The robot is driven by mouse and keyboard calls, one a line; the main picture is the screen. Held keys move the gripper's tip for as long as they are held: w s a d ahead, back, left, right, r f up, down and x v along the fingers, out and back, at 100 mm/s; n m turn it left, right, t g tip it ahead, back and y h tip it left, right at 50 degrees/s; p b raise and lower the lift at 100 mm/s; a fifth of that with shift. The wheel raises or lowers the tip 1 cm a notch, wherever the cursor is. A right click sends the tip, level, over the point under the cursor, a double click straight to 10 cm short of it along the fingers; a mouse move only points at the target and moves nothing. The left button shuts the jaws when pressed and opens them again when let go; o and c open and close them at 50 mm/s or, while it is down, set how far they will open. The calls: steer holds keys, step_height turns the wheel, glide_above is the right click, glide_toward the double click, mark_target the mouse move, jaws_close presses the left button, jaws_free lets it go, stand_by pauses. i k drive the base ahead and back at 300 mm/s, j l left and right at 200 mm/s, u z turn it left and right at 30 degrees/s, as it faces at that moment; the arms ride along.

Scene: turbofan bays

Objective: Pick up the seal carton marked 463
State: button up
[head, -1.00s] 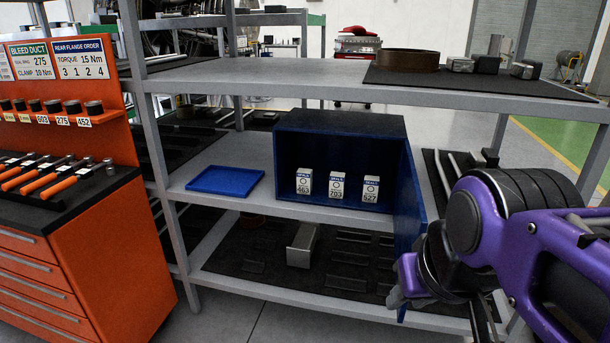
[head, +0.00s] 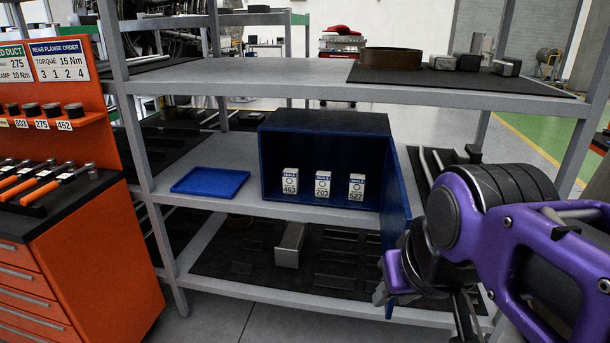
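The seal carton marked 463 (head: 290,182) is a small white box with a blue top band. It stands upright at the left of a row of three in an open blue cabinet on the middle shelf. The cartons marked 703 (head: 323,185) and 527 (head: 356,187) stand to its right, with small gaps between them. My gripper (head: 382,297) is at the lower right, in front of the shelf and below and right of the cartons. Its fingers are small and partly hidden, so its opening is unclear.
The blue cabinet (head: 325,122) has its door (head: 396,205) swung open at the right, close to my arm. A blue tray (head: 210,181) lies on the shelf left of it. An orange tool cart (head: 90,250) stands at the left. The upper shelf (head: 250,72) runs above the cabinet.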

mark_target(291, 178)
steer(key=i+j+z, duration=0.2)
steer(key=i+j, duration=0.2)
steer(key=j, duration=0.2)
steer(key=i+j+z, duration=0.2)
steer(key=i+j, duration=0.15)
steer(key=j, duration=0.3)
steer(key=i+j+z, duration=0.15)
steer(key=j, duration=0.2)
steer(key=i+j+z, duration=0.1)
steer(key=j, duration=0.25)
steer(key=i+j+z, duration=0.1)
steer(key=j, duration=0.3)
steer(key=i+j+z, duration=0.1)
steer(key=j, duration=0.3)
steer(key=l, duration=0.45)
steer(key=k+j, duration=0.2)
